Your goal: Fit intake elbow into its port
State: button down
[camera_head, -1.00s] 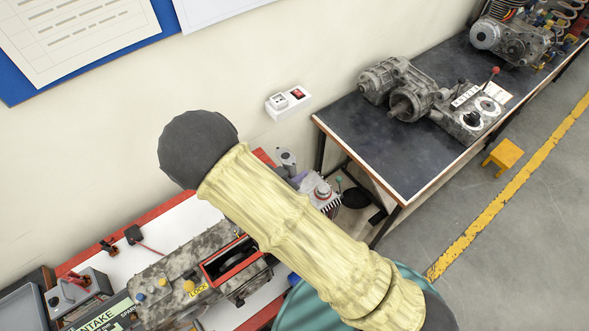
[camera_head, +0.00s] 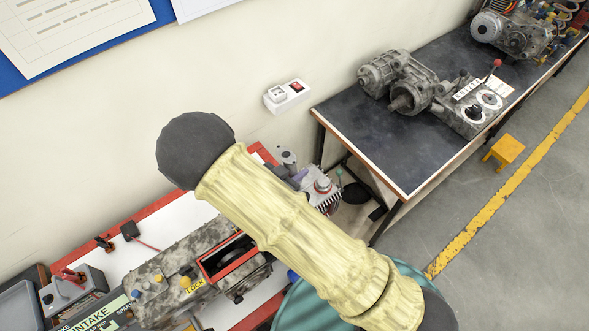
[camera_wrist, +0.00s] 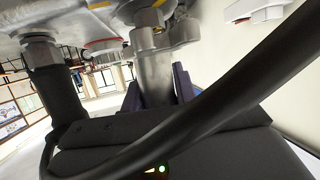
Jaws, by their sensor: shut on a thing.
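My gripper (camera_wrist: 158,90) is shut on a grey metal tubular piece, which looks like the intake elbow (camera_wrist: 153,72), between its dark purple fingers in the wrist view. The elbow's upper end meets or overlaps a grey flanged part (camera_wrist: 163,38). I cannot tell whether it is seated there. In the head view, a small grey cylinder (camera_head: 288,157) shows beside a purple patch near the engine (camera_head: 324,190). My yellow-sleeved arm hides most of that area. The intake port cannot be made out clearly.
The white bench (camera_head: 100,263) with red edging carries a mottled grey housing (camera_head: 165,268) and a labelled box. A dark-topped table (camera_head: 365,140) bears gearbox parts (camera_head: 405,85). A power socket (camera_head: 287,96) is on the wall. A yellow stool (camera_head: 504,150) stands on the floor.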

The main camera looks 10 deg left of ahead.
jog(key=shift+s+f, duration=0.25)
jog(key=shift+f, duration=0.3)
dwell(0.9)
